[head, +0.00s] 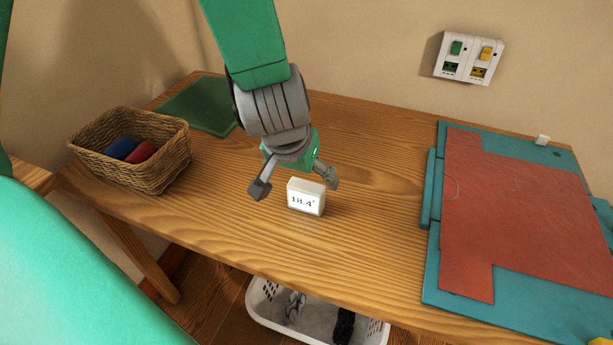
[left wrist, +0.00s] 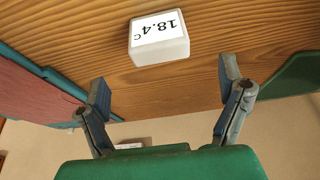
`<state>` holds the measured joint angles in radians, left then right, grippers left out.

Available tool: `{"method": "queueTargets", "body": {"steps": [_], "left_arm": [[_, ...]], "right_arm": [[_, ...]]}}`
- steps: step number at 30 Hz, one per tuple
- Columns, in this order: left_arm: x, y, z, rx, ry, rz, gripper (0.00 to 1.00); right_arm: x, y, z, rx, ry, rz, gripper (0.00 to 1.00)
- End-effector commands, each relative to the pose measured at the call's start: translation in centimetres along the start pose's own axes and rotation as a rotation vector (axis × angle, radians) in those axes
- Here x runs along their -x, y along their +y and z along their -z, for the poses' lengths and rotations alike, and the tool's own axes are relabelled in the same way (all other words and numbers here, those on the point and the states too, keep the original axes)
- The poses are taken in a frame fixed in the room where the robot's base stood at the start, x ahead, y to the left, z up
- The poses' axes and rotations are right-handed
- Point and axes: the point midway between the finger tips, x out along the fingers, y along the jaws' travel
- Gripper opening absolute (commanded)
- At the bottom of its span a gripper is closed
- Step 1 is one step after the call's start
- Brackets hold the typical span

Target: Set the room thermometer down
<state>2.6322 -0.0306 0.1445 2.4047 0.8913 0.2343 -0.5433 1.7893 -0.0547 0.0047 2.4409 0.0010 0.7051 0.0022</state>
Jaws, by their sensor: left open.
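The room thermometer (head: 306,197) is a small white block with a dark 18.4 reading on its front. It stands upright on the wooden table (head: 370,230), near the middle. My left gripper (head: 296,189) is open just above and behind it, with its fingers spread apart. In the left wrist view the thermometer (left wrist: 158,38) shows upside down, beyond the open fingertips of my left gripper (left wrist: 165,85), with wood visible between them. Neither finger appears to touch it. My right gripper is not in view.
A wicker basket (head: 172,166) with blue and red items stands at the left, by a green mat (head: 200,104). A teal board with a red sheet (head: 530,205) covers the right. A wall panel (head: 469,58) hangs behind. A white laundry basket (head: 262,300) sits below the front edge.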

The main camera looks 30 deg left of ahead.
Motion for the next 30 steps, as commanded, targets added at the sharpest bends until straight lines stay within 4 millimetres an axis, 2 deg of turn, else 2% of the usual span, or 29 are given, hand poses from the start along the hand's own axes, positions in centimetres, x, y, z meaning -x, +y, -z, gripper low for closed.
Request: {"method": "queueTargets", "body": {"steps": [1, 3, 8, 30], "left_arm": [[1.2, -0.1, 0.1, -0.001, 0.002, 0.002, 0.88], [2.2, 0.0, 0.2, 0.0, 0.002, 0.002, 0.88], [3.3, 0.0, 0.0, 0.0, -0.001, 0.001, 0.88], [3.5, 0.0, -0.1, 0.001, -0.002, 0.0, 0.88]], "right_arm": [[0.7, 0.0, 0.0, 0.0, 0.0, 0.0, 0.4], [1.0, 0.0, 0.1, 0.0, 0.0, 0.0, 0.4], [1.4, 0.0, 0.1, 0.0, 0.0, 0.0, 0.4], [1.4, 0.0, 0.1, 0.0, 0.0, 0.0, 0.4]]}}
